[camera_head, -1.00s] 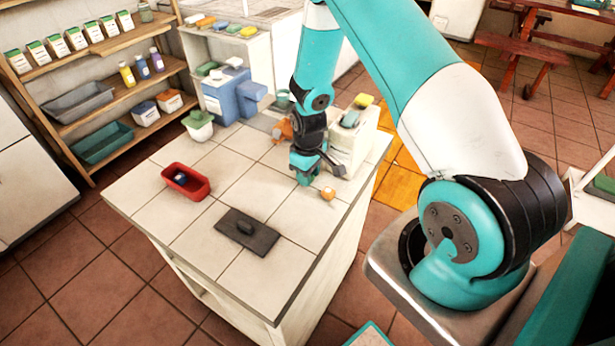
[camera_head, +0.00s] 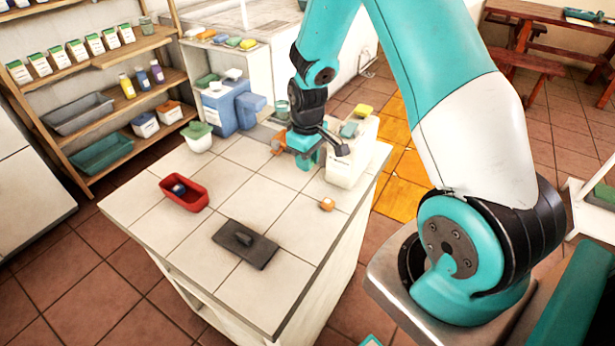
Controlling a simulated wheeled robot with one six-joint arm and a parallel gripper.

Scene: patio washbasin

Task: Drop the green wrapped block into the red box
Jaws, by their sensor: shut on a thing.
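The red box (camera_head: 198,202) stands open on the left of the tiled counter, with a small dark blue and pale item (camera_head: 179,189) inside. My gripper (camera_head: 307,163) is above the back right of the counter, right of and behind the red box, next to the white block-shaped holder. It points down and is shut. A green piece shows at its fingertips and seems to be the green wrapped block (camera_head: 305,166). The block is mostly hidden and hard to tell from my teal fingers.
A dark slab with a knob (camera_head: 245,243) lies at the counter's front. A small orange item (camera_head: 327,204) lies at right. The white holder (camera_head: 350,165), an orange thing (camera_head: 278,145) and a blue container (camera_head: 228,107) stand at the back. The tiles between are clear.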

